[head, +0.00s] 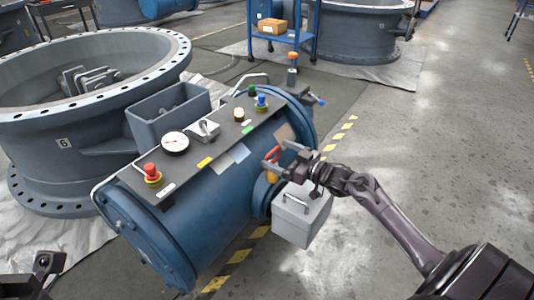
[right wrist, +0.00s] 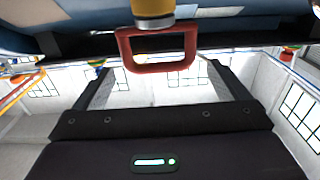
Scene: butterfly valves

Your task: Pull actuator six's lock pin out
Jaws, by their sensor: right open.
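The valve marked 6 (head: 65,143) stands at the left, with the blue actuator (head: 210,215) beside it. A red loop handle (head: 271,154) with a yellow-orange collar (head: 271,177), apparently the lock pin, sticks out of the actuator's right side. My right gripper (head: 284,160) is at this handle. In the right wrist view the red loop (right wrist: 157,66) hangs below its yellow collar (right wrist: 153,12), between the two spread fingers (right wrist: 160,80), with gaps on both sides. The pin's inner end is hidden. Part of my left arm (head: 42,270) shows at lower left; its jaws are unclear.
A grey box with a handle (head: 302,213) is just below my right gripper. The actuator's top panel carries a red button (head: 152,172), a gauge (head: 175,143) and other knobs. A blue cart (head: 284,37) stands behind.

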